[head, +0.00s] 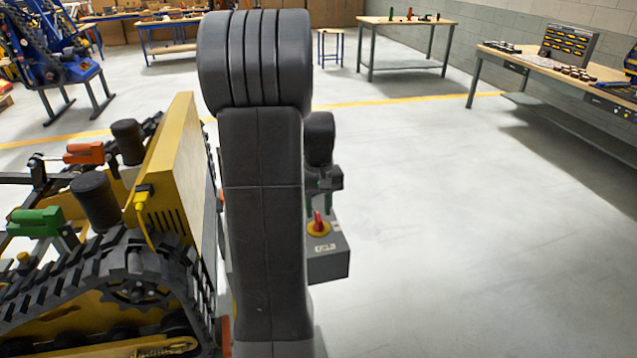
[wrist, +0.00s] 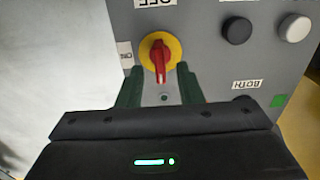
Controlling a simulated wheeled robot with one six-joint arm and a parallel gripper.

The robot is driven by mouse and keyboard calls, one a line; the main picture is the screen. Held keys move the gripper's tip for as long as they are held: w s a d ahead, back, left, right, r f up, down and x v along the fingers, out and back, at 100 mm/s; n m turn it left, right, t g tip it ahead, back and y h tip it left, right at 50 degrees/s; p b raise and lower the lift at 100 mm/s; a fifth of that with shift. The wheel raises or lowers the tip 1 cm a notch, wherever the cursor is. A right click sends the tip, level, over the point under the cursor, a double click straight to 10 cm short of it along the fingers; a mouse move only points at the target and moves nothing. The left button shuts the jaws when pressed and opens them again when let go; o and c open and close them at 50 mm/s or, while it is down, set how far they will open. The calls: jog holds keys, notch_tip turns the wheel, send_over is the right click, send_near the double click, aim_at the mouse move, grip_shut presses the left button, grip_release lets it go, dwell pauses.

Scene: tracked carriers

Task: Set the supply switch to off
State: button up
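The supply switch is a red handle on a yellow round plate (wrist: 160,60), set in a grey panel (wrist: 205,65). In the wrist view its handle stands upright in the picture, in line with an upside-down OFF label (wrist: 155,2). A sideways ON label (wrist: 125,55) is at its left. In the head view the switch (head: 318,228) is on top of a grey box (head: 330,262), beyond my arm. My gripper (wrist: 160,82) is open, its green fingers apart on either side of the handle's near end. I cannot tell whether they touch it.
A black button (wrist: 237,30) and a white button (wrist: 295,27) sit right of the switch. A yellow tracked carrier (head: 170,160) stands close at left. Open floor (head: 450,220) lies at right, with workbenches (head: 405,22) behind.

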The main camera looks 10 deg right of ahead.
aim_at(318, 216)
notch_tip(318, 216, up, 11)
jog(key=shift+f, duration=0.2)
jog(key=shift+f, duration=0.15)
notch_tip(318, 216, down, 14)
jog(key=shift+r, duration=0.15)
dwell(0.5)
